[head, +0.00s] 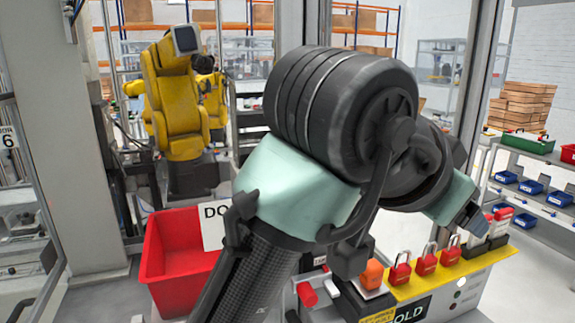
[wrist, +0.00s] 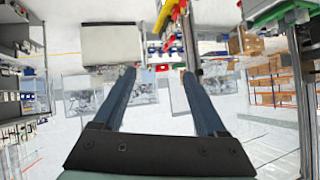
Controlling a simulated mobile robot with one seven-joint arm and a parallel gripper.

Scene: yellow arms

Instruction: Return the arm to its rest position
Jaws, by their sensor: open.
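My arm fills the middle of the head view, rising from the bottom and bending over to the right. The end of the arm (head: 466,212) points down and right in the head view, near the yellow shelf; its fingertips cannot be made out clearly there. In the wrist view my gripper (wrist: 158,72) has its two dark fingers spread wide apart. Nothing is held between the fingers.
A yellow shelf (head: 470,268) with several red padlocks (head: 425,262) and an orange block (head: 372,274) lies below the arm's end. A red bin (head: 180,258) stands at left. A yellow robot arm (head: 175,100) stands behind. A shelf with blue bins (head: 531,187) is at right.

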